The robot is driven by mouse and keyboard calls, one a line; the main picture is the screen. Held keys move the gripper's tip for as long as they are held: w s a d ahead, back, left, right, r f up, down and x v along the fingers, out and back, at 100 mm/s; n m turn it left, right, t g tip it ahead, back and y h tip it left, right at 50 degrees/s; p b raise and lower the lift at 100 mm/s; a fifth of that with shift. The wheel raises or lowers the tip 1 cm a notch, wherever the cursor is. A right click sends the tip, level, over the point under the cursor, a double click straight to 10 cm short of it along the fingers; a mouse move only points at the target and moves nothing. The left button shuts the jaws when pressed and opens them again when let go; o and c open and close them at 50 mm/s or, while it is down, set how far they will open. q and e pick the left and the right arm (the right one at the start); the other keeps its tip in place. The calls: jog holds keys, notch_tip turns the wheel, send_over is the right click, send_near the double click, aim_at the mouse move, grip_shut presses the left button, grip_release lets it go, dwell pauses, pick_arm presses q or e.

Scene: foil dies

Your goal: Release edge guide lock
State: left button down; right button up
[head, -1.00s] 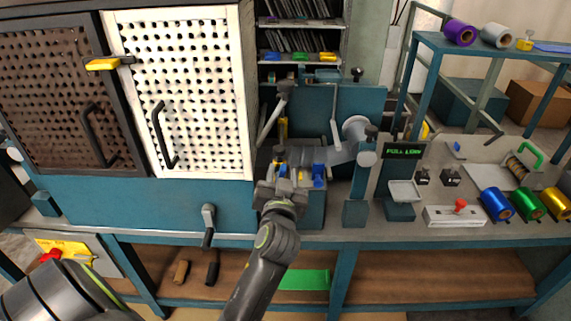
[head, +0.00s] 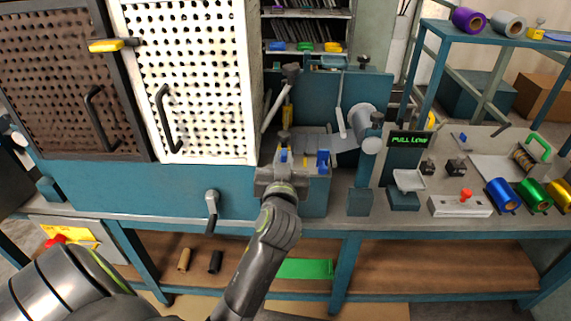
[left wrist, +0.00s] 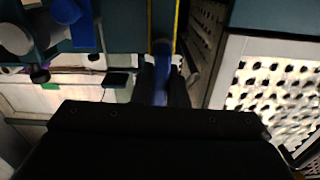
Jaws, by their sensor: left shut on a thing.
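My left gripper (head: 283,162) reaches over the front of the machine's guide area in the head view. It is shut on a small blue lever, which I take to be the edge guide lock (left wrist: 160,75); in the left wrist view it stands between the two dark fingers. The gripper body hides most of this lever in the head view. A second blue piece (head: 322,160) stands just to the right, apart from the gripper. The metal guide plate (head: 310,142) lies behind. My right gripper is not in view.
The white perforated door (head: 185,75) stands close on the left. A grey roller (head: 364,122) and the green-lettered display (head: 409,140) are to the right. A red-knobbed control box (head: 460,204) and foil rolls (head: 502,195) sit on the bench at right.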

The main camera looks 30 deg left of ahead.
pick_arm(q)
jog(key=shift+n, duration=0.5)
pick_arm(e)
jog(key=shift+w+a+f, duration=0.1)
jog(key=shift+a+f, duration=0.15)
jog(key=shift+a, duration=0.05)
pick_arm(q)
jog(key=c, duration=1.4)
grip_release()
jog(key=shift+a, duration=0.1)
jog(key=shift+c, duration=0.2)
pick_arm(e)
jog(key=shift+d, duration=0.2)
